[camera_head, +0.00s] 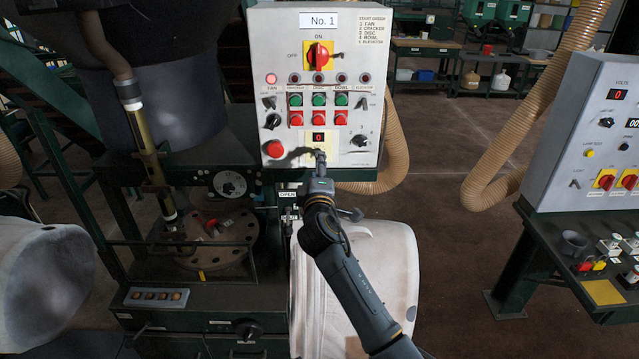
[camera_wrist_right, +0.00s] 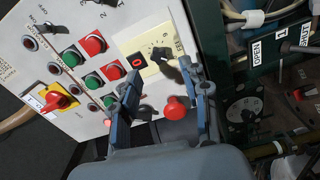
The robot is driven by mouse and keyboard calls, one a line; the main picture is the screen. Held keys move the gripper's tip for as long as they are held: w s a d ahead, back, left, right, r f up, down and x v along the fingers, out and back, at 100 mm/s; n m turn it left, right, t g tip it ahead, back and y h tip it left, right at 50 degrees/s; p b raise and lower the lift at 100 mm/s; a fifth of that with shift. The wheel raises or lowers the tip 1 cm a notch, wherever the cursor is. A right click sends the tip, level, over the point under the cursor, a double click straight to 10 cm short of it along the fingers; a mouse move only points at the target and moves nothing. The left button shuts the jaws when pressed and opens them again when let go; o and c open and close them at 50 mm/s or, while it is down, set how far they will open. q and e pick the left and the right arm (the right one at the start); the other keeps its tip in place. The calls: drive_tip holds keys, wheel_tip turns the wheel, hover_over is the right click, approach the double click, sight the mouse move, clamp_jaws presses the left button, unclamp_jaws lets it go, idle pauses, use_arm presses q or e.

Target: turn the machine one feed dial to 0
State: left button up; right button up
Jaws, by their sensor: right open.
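The grey control panel (camera_head: 350,70) marked No. 1 stands upright at the top centre of the head view. A small display (camera_head: 318,137) on its cream plate reads 0. Below it, the feed dial is mostly hidden by my right gripper (camera_head: 320,158) in the head view. In the right wrist view the dark dial (camera_wrist_right: 160,53) sits on the cream plate with scale marks around it. My right gripper (camera_wrist_right: 160,68) is open, its fingertips close to the dial; I cannot tell whether they touch it. My left gripper is not in view.
A red mushroom button (camera_head: 274,149) is left of the dial; it also shows between my fingers in the wrist view (camera_wrist_right: 174,108). A black knob (camera_head: 360,140) is to the right. Below are the green machine (camera_head: 210,290) and a white bulk bag (camera_head: 395,260).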

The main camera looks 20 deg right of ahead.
drive_tip(key=v, duration=0.7)
drive_tip(key=shift+s+r, duration=0.1)
drive_tip(key=s+a+f+m+g+y+b, duration=0.1)
drive_tip(key=s+f+g+y+b, duration=0.15)
drive_tip(key=f, duration=1.65)
drive_tip(key=s+f+g+y+b, duration=0.15)
drive_tip(key=s+f+g, duration=0.25)
drive_tip(key=f, duration=1.4)
drive_tip(key=s+f+m+g+b, duration=0.2)
drive_tip(key=s+f, duration=0.5)
drive_tip(key=f, duration=0.4)
drive_tip(key=s+f+m+g+b, duration=0.1)
drive_tip(key=s+f+g+b, duration=0.1)
drive_tip(key=s+f, duration=0.75)
drive_tip(key=s+d+f+m+g+b, duration=0.1)
drive_tip(key=s+d+f+m+g, duration=0.1)
drive_tip(key=s+f, duration=0.5)
drive_tip(key=s+d+f+m+g+b, duration=0.1)
drive_tip(key=s+f, duration=0.6)
drive_tip(key=s, duration=0.9)
drive_tip(key=s+d+f+m+g+y+b, duration=0.1)
drive_tip(key=s+d+f+m+g+b, duration=0.1)
drive_tip(key=s+f, duration=0.5)
drive_tip(key=s+m+g, duration=0.1)
drive_tip(key=s, duration=0.4)
drive_tip(key=shift+d+f+m, duration=0.15)
drive_tip(key=shift+d+m, duration=0.15)
drive_tip(key=shift+m, duration=0.1)
